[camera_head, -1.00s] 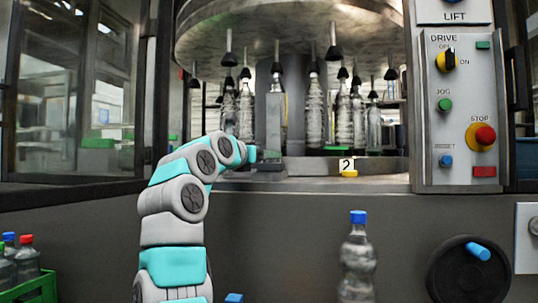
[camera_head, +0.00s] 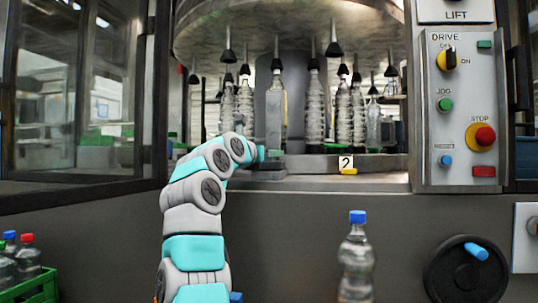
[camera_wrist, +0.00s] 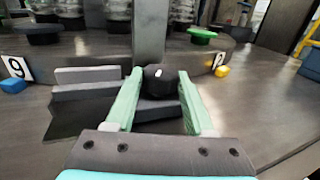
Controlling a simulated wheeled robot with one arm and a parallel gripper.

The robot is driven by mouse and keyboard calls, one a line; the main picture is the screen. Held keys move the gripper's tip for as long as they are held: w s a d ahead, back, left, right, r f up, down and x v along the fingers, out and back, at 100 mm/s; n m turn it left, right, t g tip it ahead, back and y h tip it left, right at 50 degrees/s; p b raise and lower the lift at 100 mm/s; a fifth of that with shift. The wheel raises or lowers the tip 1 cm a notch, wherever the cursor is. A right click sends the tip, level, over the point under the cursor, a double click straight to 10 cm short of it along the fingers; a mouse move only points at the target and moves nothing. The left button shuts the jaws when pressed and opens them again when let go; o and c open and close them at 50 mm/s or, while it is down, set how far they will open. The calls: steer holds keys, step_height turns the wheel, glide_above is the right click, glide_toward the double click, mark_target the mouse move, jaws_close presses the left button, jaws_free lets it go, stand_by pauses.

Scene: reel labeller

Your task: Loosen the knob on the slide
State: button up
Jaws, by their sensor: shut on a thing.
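The black knob (camera_wrist: 160,79) has a small white mark on top. It sits on the dark grey slide (camera_wrist: 85,92), by an upright grey post, in the wrist view. My gripper (camera_wrist: 160,75) has its two pale green fingers on either side of the knob and is shut on it. In the head view my gripper (camera_head: 264,154) reaches into the machine opening at the front edge of the bottle deck. The knob is too small or hidden to make out there.
Clear bottles (camera_head: 315,110) stand behind on the carousel. A number card with a yellow block (camera_head: 349,171) is right of my gripper; a 9 card (camera_wrist: 17,67) with a blue block is left. A control panel (camera_head: 465,110), a handwheel (camera_head: 466,270) and a blue-capped bottle (camera_head: 356,260) are at right.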

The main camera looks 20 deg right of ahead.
jaws_close()
